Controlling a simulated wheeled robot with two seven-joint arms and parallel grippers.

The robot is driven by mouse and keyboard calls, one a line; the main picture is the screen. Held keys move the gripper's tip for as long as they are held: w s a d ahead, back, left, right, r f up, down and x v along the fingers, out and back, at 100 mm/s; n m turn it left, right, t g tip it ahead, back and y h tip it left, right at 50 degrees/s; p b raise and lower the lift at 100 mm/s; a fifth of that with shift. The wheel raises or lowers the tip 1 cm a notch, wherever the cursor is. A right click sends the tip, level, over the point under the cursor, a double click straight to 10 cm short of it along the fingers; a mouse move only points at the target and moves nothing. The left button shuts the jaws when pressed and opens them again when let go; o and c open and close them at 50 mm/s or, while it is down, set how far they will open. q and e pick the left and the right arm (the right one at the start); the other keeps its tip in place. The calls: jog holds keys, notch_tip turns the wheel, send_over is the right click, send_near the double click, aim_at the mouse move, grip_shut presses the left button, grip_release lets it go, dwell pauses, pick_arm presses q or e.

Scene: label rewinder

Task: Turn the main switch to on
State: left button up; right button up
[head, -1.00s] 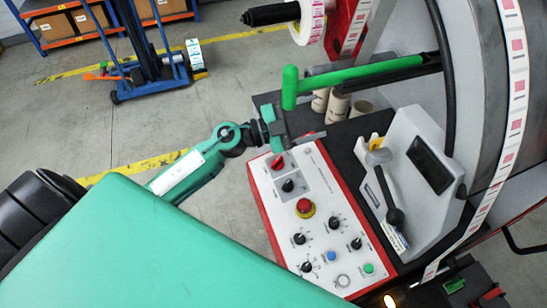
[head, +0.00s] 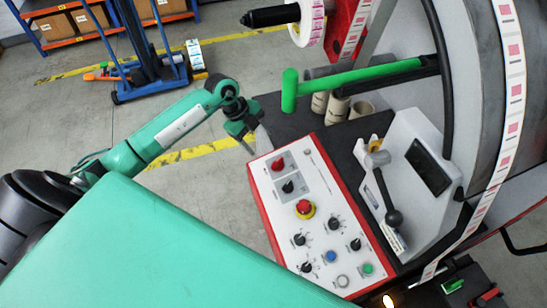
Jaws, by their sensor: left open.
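The control panel (head: 318,190) is a white plate with a red edge. The main switch appears to be the red rotary knob (head: 278,164) at its upper left; it is too small to read its position for certain. My left gripper (head: 246,146) is open and empty, just left of the panel's upper left corner. It is apart from the red knob, which shows uncovered. My right gripper is not in view.
A black knob (head: 288,187) and a red emergency button on a yellow ring (head: 305,208) sit below the red knob.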

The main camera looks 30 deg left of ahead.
aim_at(277, 164)
pick_arm(q)
jog(key=p+x, duration=0.2)
jog(key=x, duration=0.7)
jog(key=shift+w+d+f, duration=0.1)
jog(key=shift+d+f, duration=0.1)
jog(key=shift+f, duration=0.1)
jog(key=shift+w+d+f+p, duration=0.1)
jog(key=shift+d+f+p, duration=0.1)
jog(key=shift+f+p, duration=0.3)
jog(key=shift+f, duration=0.1)
jog(key=c, duration=1)
